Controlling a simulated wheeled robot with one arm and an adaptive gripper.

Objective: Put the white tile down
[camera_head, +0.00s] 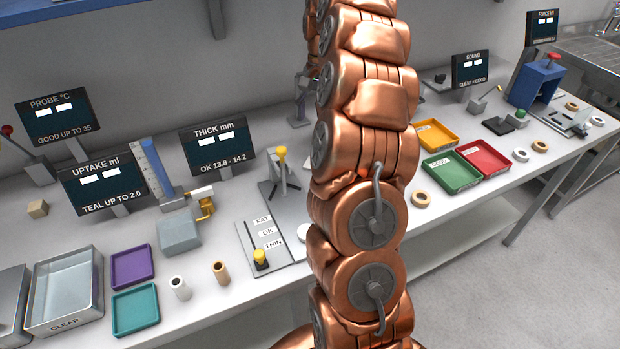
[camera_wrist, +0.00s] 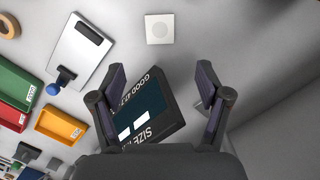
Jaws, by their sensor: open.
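In the wrist view a white square tile (camera_wrist: 159,28) with a faint round mark lies flat on the pale surface at the top middle. My gripper (camera_wrist: 162,73) is open, with its two dark fingers spread wide. The tile is beyond the fingertips and apart from them. Nothing is held between the fingers. In the head view my arm fills the middle and the gripper does not show; I cannot make out the tile there.
A dark SIZE display (camera_wrist: 150,112) shows between and below the fingers. Left of it are a grey plate (camera_wrist: 75,58) with a blue-knobbed part, and green (camera_wrist: 14,82) and yellow (camera_wrist: 60,124) trays. The bench (camera_head: 215,322) carries several more displays, trays and rings.

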